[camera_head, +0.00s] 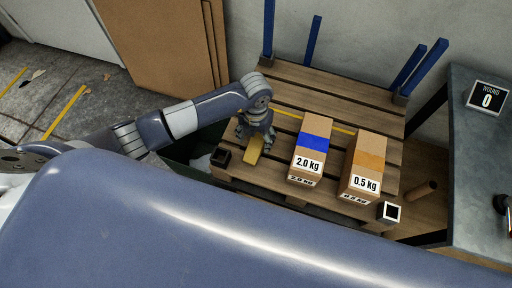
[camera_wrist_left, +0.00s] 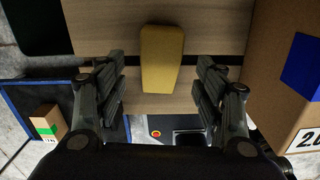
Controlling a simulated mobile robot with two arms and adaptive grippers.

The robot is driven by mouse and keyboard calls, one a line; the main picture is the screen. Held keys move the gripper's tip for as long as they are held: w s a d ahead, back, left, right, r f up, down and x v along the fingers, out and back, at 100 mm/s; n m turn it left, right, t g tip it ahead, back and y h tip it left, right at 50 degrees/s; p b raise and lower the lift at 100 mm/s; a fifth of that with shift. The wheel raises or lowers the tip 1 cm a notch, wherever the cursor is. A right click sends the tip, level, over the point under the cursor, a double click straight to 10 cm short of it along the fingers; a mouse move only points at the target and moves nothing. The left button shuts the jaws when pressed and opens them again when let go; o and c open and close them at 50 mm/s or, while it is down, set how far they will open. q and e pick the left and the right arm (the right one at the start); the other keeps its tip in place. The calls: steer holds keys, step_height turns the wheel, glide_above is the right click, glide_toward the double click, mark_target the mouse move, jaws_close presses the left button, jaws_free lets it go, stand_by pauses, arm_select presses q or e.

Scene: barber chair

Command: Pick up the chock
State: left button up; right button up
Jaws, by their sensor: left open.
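The chock (camera_head: 253,150) is a yellow wedge-like block lying on the wooden pallet (camera_head: 286,74), towards its front left. In the left wrist view the chock (camera_wrist_left: 161,58) lies on a pale board, ahead of and between the two fingers. My left gripper (camera_head: 257,133) is just above and behind the chock in the head view, pointing down. The left wrist view shows its fingers (camera_wrist_left: 158,82) wide apart with nothing held between them. My right gripper is in neither view.
A 2.0 kg box (camera_head: 310,151) with blue tape stands just right of the chock. A 0.5 kg box (camera_head: 365,165) with orange tape stands farther right. Blue posts (camera_head: 313,41) rise at the pallet's back. A grey table (camera_head: 480,160) is at the far right. Brown panels (camera_head: 165,45) lean behind.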

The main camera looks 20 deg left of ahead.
mark_target(256, 143)
arm_select(q)
step_height(256, 143, down, 5)
steer(key=b, duration=0.4)
steer(key=shift+w, duration=0.1)
steer(key=c, duration=1.3)
